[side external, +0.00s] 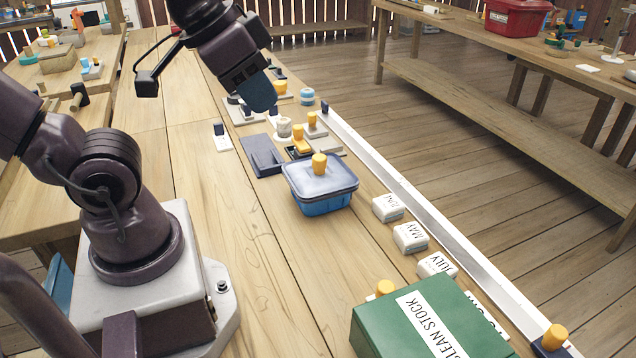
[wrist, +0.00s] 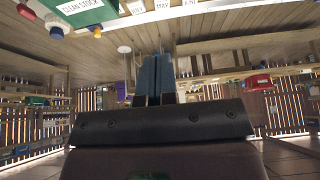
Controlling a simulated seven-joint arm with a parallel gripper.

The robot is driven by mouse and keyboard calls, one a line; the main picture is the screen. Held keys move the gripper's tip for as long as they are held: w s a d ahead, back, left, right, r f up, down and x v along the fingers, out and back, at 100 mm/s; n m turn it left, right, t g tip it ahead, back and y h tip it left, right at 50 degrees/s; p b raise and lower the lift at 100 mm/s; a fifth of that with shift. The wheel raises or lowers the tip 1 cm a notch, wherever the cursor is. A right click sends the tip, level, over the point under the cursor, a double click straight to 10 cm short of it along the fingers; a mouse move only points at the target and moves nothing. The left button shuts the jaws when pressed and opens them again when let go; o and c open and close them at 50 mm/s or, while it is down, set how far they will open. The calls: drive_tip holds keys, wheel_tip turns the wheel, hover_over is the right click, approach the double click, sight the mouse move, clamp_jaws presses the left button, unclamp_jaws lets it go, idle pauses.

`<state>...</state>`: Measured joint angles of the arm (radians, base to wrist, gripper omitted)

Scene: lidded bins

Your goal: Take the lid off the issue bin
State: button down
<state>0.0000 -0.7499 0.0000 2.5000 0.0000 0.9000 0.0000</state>
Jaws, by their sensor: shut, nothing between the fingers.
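A blue bin (side external: 322,206) stands on the wooden bench in the middle of the side view. Its grey-blue lid (side external: 298,172) is seated on top, with a yellow knob (side external: 319,163) at the centre. I see no label on this bin that reads issue. My gripper (side external: 262,100) is in the air above and to the left of the bin, apart from it. Its blue fingers are together and empty; they also show in the wrist view (wrist: 155,80). The blue bin cannot be made out in the wrist view.
White month blocks (side external: 410,236) line the white rail (side external: 420,220). A slate-blue tray (side external: 262,155) and several yellow-knobbed pieces sit behind the bin.

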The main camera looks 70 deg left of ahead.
drive_tip(key=c, duration=1.8)
unclamp_jaws()
drive_tip(key=o, duration=1.1)
drive_tip(key=shift+o, duration=0.2)
drive_tip(key=n+g+y, duration=0.2)
drive_tip(key=n+y, duration=0.1)
drive_tip(key=n, duration=0.6)
approach(319, 157)
drive_tip(key=shift+g, duration=0.3)
drive_tip(key=x, duration=0.4)
drive_tip(key=shift+w+a+r, duration=0.2)
drive_tip(key=shift+a, duration=0.1)
drive_tip(key=shift+d+x, duration=0.15)
drive_tip(key=shift+x, duration=1.45)
drive_tip(key=shift+d+x, duration=0.1)
drive_tip(key=shift+x, duration=1.5)
